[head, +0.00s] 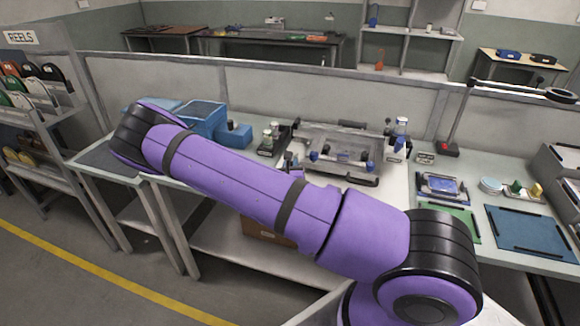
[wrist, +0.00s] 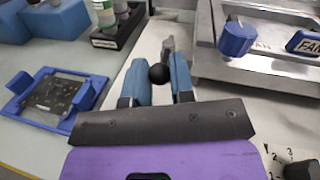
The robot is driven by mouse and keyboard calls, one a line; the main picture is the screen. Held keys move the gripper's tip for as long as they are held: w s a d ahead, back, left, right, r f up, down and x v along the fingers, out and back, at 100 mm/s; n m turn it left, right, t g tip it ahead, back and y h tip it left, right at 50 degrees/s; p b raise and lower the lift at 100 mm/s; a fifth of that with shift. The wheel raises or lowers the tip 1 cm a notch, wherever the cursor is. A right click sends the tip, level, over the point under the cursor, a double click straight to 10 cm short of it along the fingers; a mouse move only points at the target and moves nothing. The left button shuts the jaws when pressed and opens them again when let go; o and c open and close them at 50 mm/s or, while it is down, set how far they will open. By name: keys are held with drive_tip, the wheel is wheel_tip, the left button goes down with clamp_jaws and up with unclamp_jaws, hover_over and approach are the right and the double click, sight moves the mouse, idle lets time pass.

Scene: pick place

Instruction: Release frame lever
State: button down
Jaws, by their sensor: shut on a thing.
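The frame lever shows in the wrist view as a black ball knob (wrist: 158,73) with a grey metal piece just beyond it. My gripper (wrist: 160,80) has its blue fingers on either side of the knob and is shut on it. The metal frame (wrist: 215,68) with blue knobs lies just right of the fingers. In the head view the frame (head: 345,141) sits on the bench behind my arm. My gripper and the lever cannot be made out there.
A blue fixture with a dark board (wrist: 50,95) lies left of my gripper. A black tray of bottles (wrist: 120,35) stands beyond it. Blue bins (head: 203,119) stand at the bench's back left. A lamp (head: 460,120), a blue fixture (head: 442,187) and a blue mat (head: 530,232) are on the right.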

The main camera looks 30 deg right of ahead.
drive_tip(key=c, duration=1)
unclamp_jaws()
drive_tip(key=shift+s+a, duration=0.1)
drive_tip(key=shift+s, duration=0.05)
drive_tip(key=v, duration=1)
drive_tip(key=shift+s+a, duration=0.15)
drive_tip(key=shift+s, duration=0.05)
